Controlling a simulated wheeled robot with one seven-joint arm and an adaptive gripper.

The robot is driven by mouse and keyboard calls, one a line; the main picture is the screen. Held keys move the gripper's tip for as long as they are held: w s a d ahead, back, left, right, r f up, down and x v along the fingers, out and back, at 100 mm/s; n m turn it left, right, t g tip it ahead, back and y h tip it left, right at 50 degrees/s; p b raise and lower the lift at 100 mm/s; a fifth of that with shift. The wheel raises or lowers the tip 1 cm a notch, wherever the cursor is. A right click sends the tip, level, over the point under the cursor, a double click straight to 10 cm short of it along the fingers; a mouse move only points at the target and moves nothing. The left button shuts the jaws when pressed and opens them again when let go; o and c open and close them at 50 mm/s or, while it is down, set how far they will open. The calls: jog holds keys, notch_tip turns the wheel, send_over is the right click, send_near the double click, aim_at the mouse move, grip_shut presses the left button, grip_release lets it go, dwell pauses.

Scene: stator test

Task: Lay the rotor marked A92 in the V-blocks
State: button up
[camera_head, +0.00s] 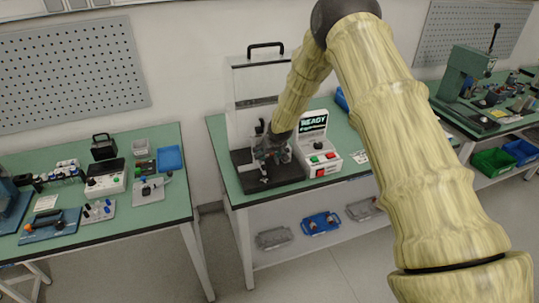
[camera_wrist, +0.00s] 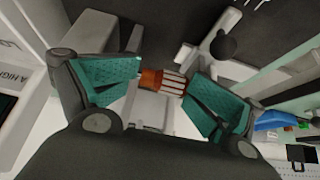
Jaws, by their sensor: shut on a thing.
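My gripper (camera_head: 268,152) is over the black base of the test stand (camera_head: 290,174) on the middle bench. In the wrist view its green-padded fingers (camera_wrist: 162,84) are shut on a rotor (camera_wrist: 170,83) with an orange-brown part and a pale striped core. No A92 mark can be read on it. A pale block-like part shows just under the rotor in the wrist view. I cannot tell whether it is the V-blocks or whether the rotor touches it. My gripper hides most of the stand's middle in the head view.
A console (camera_head: 320,158) with green and red buttons and a READY screen (camera_head: 313,122) stands right of the stand. A clear guard with a black handle (camera_head: 265,46) rises behind. The shelf below holds a blue tray (camera_head: 320,223) and grey trays. Cluttered benches flank both sides.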

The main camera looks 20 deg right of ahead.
jog(key=v, duration=1.1)
jog(key=shift+s+r, duration=0.15)
jog(key=shift+r, duration=0.2)
jog(key=shift+f, duration=0.1)
jog(key=s+a+f+g+y+b, duration=0.1)
jog(key=s+a+f+g, duration=0.1)
jog(key=s+f, duration=1.1)
jog(key=s+a+f+g+b, duration=0.1)
jog(key=s+a+f, duration=0.2)
jog(key=s+f, duration=0.95)
jog(key=s+f+g, duration=0.1)
jog(key=s+f, duration=0.2)
jog(key=s, duration=1.2)
jog(key=s+f+g+h+b, duration=0.1)
jog(key=s+f+g, duration=0.1)
jog(key=s, duration=1.4)
jog(key=shift+s+d+f+m, duration=0.2)
jog(key=shift+f+m, duration=0.2)
jog(key=shift+f, duration=0.5)
jog(key=shift+w, duration=0.1)
